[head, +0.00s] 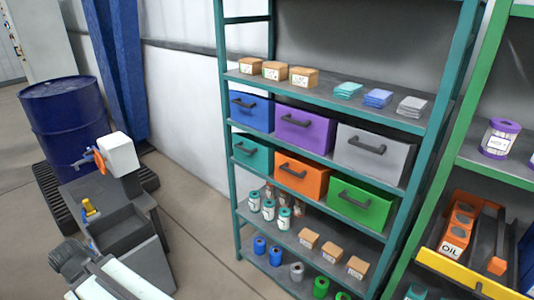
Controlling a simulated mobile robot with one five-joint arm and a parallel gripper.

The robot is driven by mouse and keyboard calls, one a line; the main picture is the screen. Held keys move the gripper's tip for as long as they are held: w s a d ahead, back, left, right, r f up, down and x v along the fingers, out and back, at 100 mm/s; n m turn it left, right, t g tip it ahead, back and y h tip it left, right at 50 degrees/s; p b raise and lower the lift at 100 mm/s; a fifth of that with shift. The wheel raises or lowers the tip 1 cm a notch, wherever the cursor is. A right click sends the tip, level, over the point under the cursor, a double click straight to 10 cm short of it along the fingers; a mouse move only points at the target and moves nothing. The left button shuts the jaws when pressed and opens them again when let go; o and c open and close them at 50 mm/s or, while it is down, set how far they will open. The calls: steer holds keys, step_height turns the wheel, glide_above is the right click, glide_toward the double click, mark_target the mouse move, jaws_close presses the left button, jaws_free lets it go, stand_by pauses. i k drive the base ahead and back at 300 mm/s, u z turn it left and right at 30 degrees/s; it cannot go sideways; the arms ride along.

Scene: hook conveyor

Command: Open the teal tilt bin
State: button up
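The teal tilt bin (253,153) sits in the lower row of bins on the teal-framed shelf, at its left end. It has a dark grey bar handle (245,150) on its front. Its front lies about level with the orange bin beside it, and it looks shut. The blue bin stands directly above it. Nothing touches the teal bin. I cannot single out my gripper for certain. Grey and white parts fill the lower left, well left of the bin. Gripper fingers cannot be made out there.
Purple (305,130), grey (370,152), orange (301,175) and green (360,203) bins surround it. Bottles (268,210) and small boxes (308,238) stand below. A blue drum (64,115) stands at the left. Clear floor (205,225) lies before the shelf's left side.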

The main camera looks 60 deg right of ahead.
mark_target(255, 152)
steer(key=u, duration=0.15)
steer(key=i, duration=0.85)
steer(key=z, duration=0.1)
